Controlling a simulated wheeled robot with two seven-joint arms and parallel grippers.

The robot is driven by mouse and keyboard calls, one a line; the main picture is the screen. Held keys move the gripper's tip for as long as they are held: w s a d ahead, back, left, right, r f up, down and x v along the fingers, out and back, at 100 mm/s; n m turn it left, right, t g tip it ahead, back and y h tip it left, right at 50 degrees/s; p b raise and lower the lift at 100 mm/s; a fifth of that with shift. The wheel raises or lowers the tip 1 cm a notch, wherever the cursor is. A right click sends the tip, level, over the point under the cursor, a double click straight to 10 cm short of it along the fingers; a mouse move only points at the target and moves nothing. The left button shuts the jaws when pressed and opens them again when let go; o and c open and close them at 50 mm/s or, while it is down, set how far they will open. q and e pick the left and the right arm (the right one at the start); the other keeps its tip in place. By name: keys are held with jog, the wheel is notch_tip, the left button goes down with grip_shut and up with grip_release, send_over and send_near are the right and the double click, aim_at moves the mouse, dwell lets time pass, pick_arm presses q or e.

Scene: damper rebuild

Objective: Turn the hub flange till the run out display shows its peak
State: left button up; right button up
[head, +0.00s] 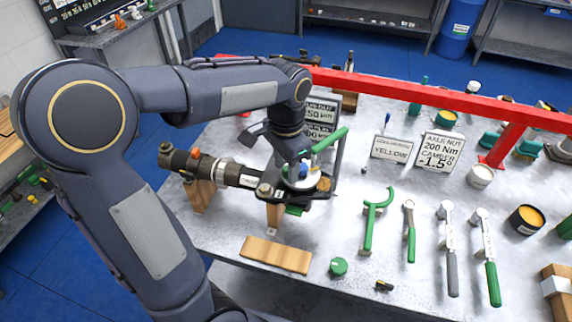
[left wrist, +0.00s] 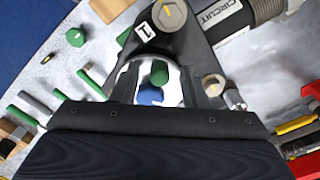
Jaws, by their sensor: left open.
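The hub flange (head: 299,183) is a pale round part with coloured pegs, in a dark knuckle at the end of the damper strut (head: 213,169). In the left wrist view the hub flange (left wrist: 124,82) shows as a bright metal part with a green peg and a blue peg. My left gripper (head: 291,160) is open, pointing down just over the flange; I cannot tell whether it touches. The run out display (head: 320,112) stands behind my left arm, partly covered; only "50 µm" and a lower "00 µm" are readable. My right gripper is not in view.
A red rail (head: 420,92) crosses the back of the table. Signs reading "YELLOW" (head: 391,149) and "AXLE NUT 200 Nm CAMBER -1.5°" (head: 437,151) stand right of the flange. A green hook tool (head: 370,222) and several wrenches lie at the right. A wooden block (head: 276,255) lies in front.

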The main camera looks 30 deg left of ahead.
pick_arm(q)
jog(key=shift+f, duration=0.25)
jog(key=shift+c, duration=0.2)
grip_shut()
jog(key=m, duration=0.2)
jog(key=m+p, duration=0.1)
jog(key=shift+w+a+r, duration=0.15)
jog(key=shift+w+a, duration=0.2)
jog(key=shift+w+a+m, duration=0.1)
jog(key=shift+w+m, duration=0.2)
jog(key=shift+m, duration=0.8)
jog(key=shift+o, duration=0.2)
grip_release()
